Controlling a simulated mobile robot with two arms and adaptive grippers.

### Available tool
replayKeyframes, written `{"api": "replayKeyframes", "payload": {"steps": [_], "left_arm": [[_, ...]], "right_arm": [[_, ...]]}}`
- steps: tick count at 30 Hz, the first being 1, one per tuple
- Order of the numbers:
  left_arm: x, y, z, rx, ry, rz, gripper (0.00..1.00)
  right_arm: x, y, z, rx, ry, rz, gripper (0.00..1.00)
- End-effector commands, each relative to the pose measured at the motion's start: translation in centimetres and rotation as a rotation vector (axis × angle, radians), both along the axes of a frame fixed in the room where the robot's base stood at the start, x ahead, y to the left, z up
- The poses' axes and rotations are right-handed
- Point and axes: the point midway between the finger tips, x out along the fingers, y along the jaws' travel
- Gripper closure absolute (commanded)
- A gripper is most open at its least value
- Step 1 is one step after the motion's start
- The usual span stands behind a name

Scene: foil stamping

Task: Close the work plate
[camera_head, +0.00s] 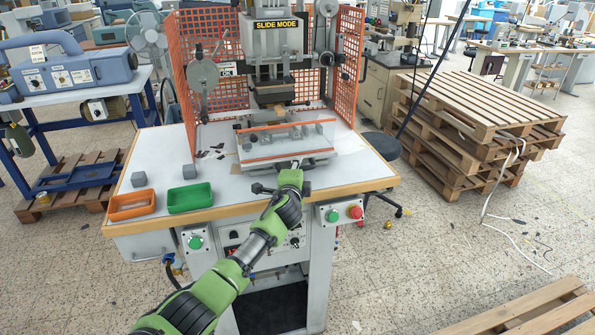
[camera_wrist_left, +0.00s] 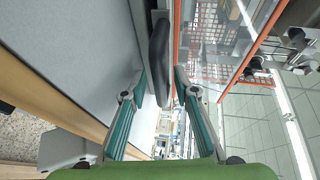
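The work plate (camera_head: 262,148) sits at the foot of the press, with a clear panel and orange strips along its edges. It also shows in the left wrist view as a clear panel with an orange edge (camera_wrist_left: 252,48). A black rounded handle (camera_wrist_left: 159,58) appears in that view, between and just beyond the fingertips. My left gripper (camera_head: 296,165) is in front of the plate, low over the table's front edge. In the left wrist view its teal fingers (camera_wrist_left: 161,88) are apart, with a gap between them. I cannot tell whether they touch the handle. My right gripper is not in view.
The press (camera_head: 275,42) stands behind the plate, with orange mesh guards (camera_head: 349,62) at its sides. An orange tray (camera_head: 132,204), a green tray (camera_head: 190,197) and grey blocks (camera_head: 190,171) sit on the table's left. Push buttons (camera_head: 355,212) are on the front.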

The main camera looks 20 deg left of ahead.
Motion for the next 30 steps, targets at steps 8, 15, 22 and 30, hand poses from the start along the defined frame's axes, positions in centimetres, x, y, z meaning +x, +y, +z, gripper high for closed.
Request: {"api": "replayKeyframes", "payload": {"steps": [8, 15, 22, 30], "left_arm": [[-1.4, -0.3, 0.2, 0.000, -0.002, 0.000, 0.72], [-4.3, -0.9, 0.8, 0.001, -0.001, -0.002, 0.72], [-7.5, -1.5, 1.4, 0.001, 0.000, -0.001, 0.72], [-10.6, -2.1, 2.0, 0.000, 0.001, -0.001, 0.72]], "right_arm": [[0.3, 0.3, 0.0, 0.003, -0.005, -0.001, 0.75], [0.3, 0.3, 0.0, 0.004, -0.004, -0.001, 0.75], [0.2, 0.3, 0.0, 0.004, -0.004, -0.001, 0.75], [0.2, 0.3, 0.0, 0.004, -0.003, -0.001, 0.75]]}}
